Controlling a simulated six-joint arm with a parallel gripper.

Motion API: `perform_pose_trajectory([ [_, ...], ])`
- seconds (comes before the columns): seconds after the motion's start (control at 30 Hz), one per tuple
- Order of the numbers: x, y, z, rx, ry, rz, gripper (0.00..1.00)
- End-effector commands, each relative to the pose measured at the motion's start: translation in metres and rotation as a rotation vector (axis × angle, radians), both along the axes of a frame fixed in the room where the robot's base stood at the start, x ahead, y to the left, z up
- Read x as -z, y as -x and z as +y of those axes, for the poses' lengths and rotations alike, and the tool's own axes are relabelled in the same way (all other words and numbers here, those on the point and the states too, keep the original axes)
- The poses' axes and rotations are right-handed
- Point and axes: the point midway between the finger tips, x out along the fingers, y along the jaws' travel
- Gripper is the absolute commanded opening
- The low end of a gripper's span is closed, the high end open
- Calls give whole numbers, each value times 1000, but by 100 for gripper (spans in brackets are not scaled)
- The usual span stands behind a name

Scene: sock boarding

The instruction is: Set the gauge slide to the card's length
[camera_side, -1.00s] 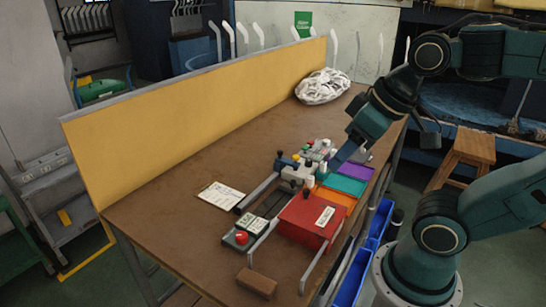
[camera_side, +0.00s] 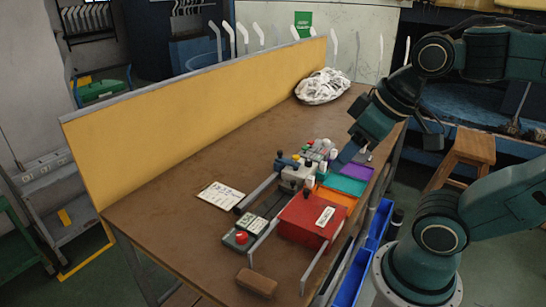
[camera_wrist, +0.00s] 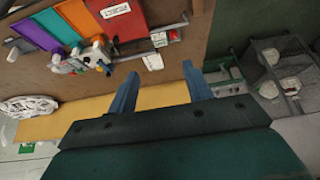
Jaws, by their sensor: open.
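The white card (camera_side: 221,195) lies flat on the bench, between the gauge and the yellow partition; it also shows in the wrist view (camera_wrist: 153,62). Its print is too small to read. The gauge has a metal rail (camera_side: 257,193) and a pale block with dark knobs (camera_side: 298,173), apparently the slide, at the rail's far end. In the wrist view this block (camera_wrist: 100,57) sits left of the fingers. My gripper (camera_wrist: 161,87) is open and empty above the bench. In the side view its fingers (camera_side: 342,160) are right of the block, apart from it.
A red box (camera_side: 309,221) stands beside the gauge, with orange, teal and purple trays (camera_side: 345,185) behind it. A red button (camera_side: 241,238) is at the near end, and a brown block (camera_side: 256,283) in front. White socks (camera_side: 322,86) lie at the back. The yellow partition (camera_side: 200,120) bounds the left.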

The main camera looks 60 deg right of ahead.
Motion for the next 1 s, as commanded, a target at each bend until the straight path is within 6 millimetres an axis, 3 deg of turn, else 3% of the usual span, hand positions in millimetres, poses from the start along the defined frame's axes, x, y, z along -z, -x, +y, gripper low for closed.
perform_pose_trajectory([
  [0.43,0,0,0,0,0,0,50],
  [0.5,0,0,0,0,0,0,40],
  [0.67,-1,-3,-1,4,1,6,40],
  [1.0,-7,-40,-17,41,15,78,40],
])
